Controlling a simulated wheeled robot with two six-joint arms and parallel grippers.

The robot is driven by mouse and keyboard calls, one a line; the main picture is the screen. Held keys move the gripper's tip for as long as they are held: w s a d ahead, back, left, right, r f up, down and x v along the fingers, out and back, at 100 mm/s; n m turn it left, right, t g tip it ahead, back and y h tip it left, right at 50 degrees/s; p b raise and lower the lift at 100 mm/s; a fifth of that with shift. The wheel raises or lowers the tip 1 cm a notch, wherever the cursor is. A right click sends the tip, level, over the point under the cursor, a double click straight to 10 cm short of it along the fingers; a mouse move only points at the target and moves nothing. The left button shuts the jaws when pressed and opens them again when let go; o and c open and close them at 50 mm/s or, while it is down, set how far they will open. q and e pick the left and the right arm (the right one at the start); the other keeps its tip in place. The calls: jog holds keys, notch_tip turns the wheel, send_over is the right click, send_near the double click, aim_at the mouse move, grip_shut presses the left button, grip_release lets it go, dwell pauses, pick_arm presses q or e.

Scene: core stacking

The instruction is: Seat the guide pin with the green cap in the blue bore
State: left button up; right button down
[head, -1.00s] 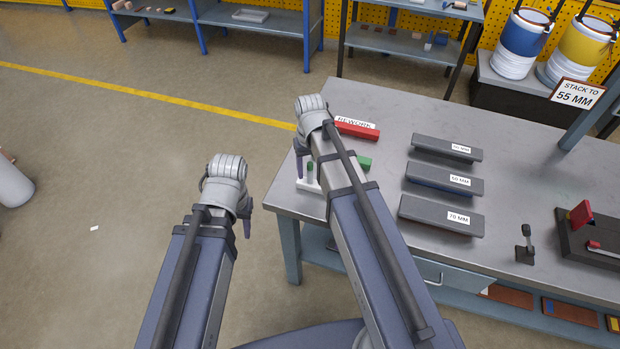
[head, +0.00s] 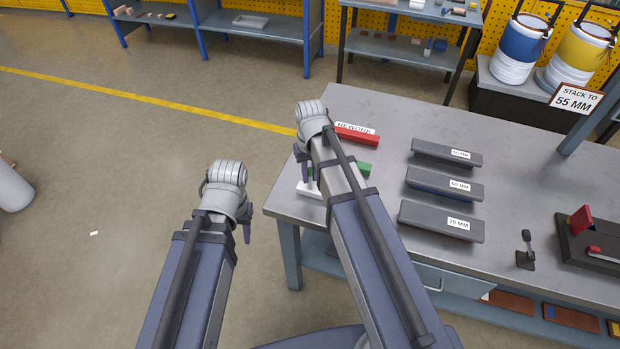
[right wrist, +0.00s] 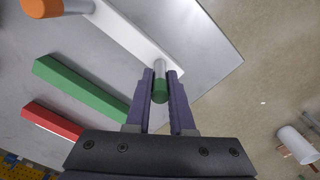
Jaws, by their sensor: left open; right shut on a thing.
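The guide pin with the green cap (right wrist: 160,92) stands at one end of a white block (right wrist: 128,36) in the right wrist view. My right gripper (right wrist: 160,76) is shut on the pin, a finger on each side of it. Whether the pin's foot is still in the block cannot be told. In the head view my right gripper (head: 303,168) is over the table's left end, largely hidden by my arm; the white block (head: 308,190) shows below it. My left gripper (head: 247,230) is open and empty, off the table's left edge. I cannot make out the blue bore.
An orange-capped piece (right wrist: 42,7) is at the white block's other end. Green (right wrist: 80,88) and red (right wrist: 52,120) bars lie beside it. Several grey blocks (head: 445,184) with labels lie mid-table. A dark fixture (head: 592,245) is at the right.

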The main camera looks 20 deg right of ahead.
jog(key=shift+r, duration=0.1)
notch_tip(320, 180, up, 10)
jog(key=p, duration=1)
